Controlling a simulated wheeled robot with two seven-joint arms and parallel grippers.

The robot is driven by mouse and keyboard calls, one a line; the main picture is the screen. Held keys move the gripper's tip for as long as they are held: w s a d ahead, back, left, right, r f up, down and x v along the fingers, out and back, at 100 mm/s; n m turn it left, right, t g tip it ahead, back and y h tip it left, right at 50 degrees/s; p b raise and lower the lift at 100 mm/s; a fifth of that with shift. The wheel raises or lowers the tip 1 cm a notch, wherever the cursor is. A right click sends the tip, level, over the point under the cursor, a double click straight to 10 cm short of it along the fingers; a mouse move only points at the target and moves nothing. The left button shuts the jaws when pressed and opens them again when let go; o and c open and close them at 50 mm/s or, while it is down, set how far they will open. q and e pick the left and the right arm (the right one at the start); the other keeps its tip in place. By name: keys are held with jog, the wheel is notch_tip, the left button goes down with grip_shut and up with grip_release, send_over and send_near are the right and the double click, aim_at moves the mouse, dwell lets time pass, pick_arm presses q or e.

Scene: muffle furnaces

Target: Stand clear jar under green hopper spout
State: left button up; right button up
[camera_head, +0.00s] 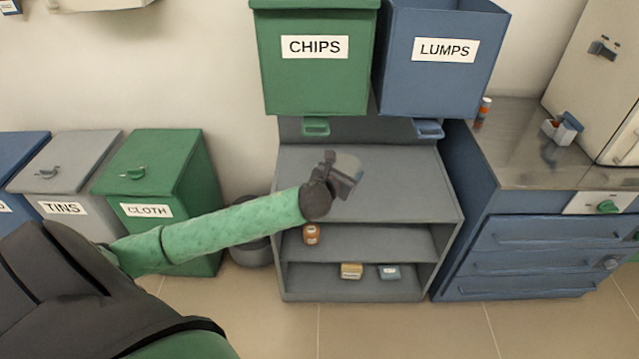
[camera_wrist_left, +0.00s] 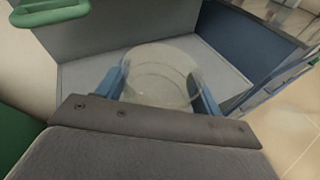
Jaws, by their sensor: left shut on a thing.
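The clear jar (camera_wrist_left: 160,75) is between the two blue fingers of my left gripper in the left wrist view, and the gripper is shut on it. In the head view my left gripper (camera_head: 345,180) is over the grey shelf top, and the jar (camera_head: 350,164) shows faintly at its fingers. The green hopper (camera_head: 315,75), labelled CHIPS, hangs on the wall above the shelf. Its green spout (camera_head: 316,127) is above and a little left of the gripper; it also shows at the top left of the left wrist view (camera_wrist_left: 48,12). My right gripper is not in view.
The blue LUMPS hopper (camera_head: 440,70) with its blue spout (camera_head: 429,129) hangs to the right. The grey shelf unit's top (camera_head: 410,190) is bare around my gripper. Small containers stand on its lower shelves. A blue cabinet (camera_head: 540,235) adjoins on the right, bins (camera_head: 165,170) on the left.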

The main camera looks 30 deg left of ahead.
pick_arm(q)
jog(key=s+a+f+n+y+b, duration=0.1)
jog(key=a+f+n+b, duration=0.3)
jog(key=a+f, duration=0.5)
jog(key=shift+m, duration=0.6)
jog(key=w+a+f, duration=0.1)
jog(key=w+a, duration=0.2)
jog(key=w, duration=0.2)
jog(key=w+a+f+p, duration=0.1)
jog(key=w+a, duration=0.3)
jog(key=w, duration=0.2)
jog(key=w+a+f, duration=0.1)
jog(key=w+a, duration=0.2)
jog(key=w, duration=0.2)
jog(key=shift+w+a+f+p, duration=0.15)
jog(key=shift+p, duration=0.15)
jog(key=shift+f, duration=1.35)
jog(key=shift+w+a+f+p, duration=0.1)
jog(key=shift+w+f+p, duration=0.05)
jog(key=shift+f+p, duration=0.35)
jog(key=shift+f, duration=0.15)
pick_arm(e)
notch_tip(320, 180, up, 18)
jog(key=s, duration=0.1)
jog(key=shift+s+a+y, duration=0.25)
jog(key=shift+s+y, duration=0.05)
pick_arm(q)
jog(key=shift+f, duration=0.2)
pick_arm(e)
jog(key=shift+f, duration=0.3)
